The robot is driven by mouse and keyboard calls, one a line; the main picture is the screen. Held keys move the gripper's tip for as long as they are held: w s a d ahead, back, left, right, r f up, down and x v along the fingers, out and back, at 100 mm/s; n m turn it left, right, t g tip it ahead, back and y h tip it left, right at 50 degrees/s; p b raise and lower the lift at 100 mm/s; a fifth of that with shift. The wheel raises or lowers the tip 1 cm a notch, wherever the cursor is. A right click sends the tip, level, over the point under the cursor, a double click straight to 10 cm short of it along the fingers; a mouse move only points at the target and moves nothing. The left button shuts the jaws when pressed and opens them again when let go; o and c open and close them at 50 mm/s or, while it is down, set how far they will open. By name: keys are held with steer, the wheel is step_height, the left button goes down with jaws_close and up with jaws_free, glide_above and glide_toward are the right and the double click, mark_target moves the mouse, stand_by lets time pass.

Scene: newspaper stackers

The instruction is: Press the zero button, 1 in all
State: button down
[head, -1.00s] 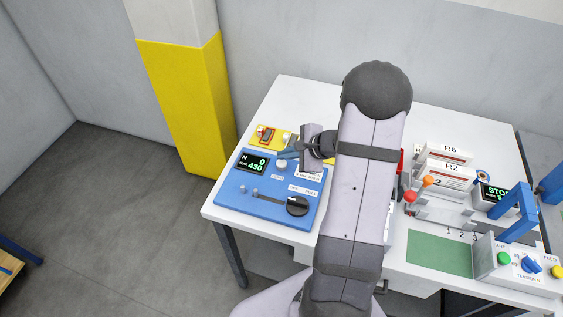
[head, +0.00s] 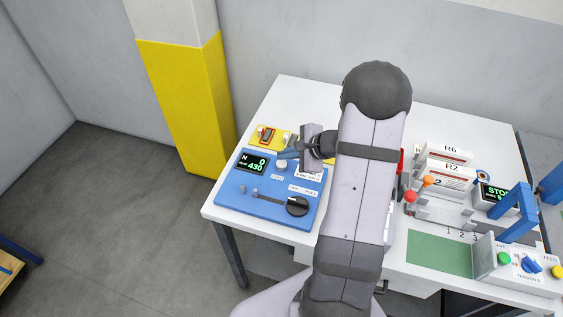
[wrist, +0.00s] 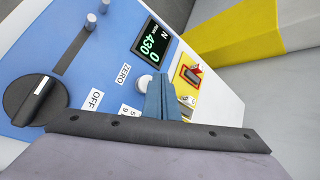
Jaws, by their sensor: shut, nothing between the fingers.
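The zero button is a round white cap (wrist: 144,81) beside a ZERO label (wrist: 123,74) on a blue panel (head: 232,196). In the head view the button (head: 281,164) shows right of the panel's display. My gripper (head: 288,154) is shut and empty, its blue fingertips right by the button. In the wrist view the shut fingertips (wrist: 159,88) overlap the button's lower right edge. I cannot tell whether they touch it. The display (wrist: 151,42) reads 0 N, with 430 below.
The panel also has a black knob (head: 297,205) and a slot with small grey pegs. A yellow box with a red-framed switch (head: 266,134) sits just behind. Right of my arm stand R-labelled racks (head: 447,155), a green mat (head: 438,253) and a blue handle (head: 517,213).

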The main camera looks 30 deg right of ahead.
mark_target(285, 164)
steer(key=shift+f+b, duration=0.95)
steer(key=shift+b, duration=0.3)
stand_by(1.1)
steer(key=shift+r, duration=0.15)
steer(key=shift+r+p, duration=0.55)
steer(key=shift+r, duration=0.25)
steer(key=shift+r, duration=0.1)
steer(key=shift+r+p, duration=1.75)
steer(key=shift+r, duration=0.65)
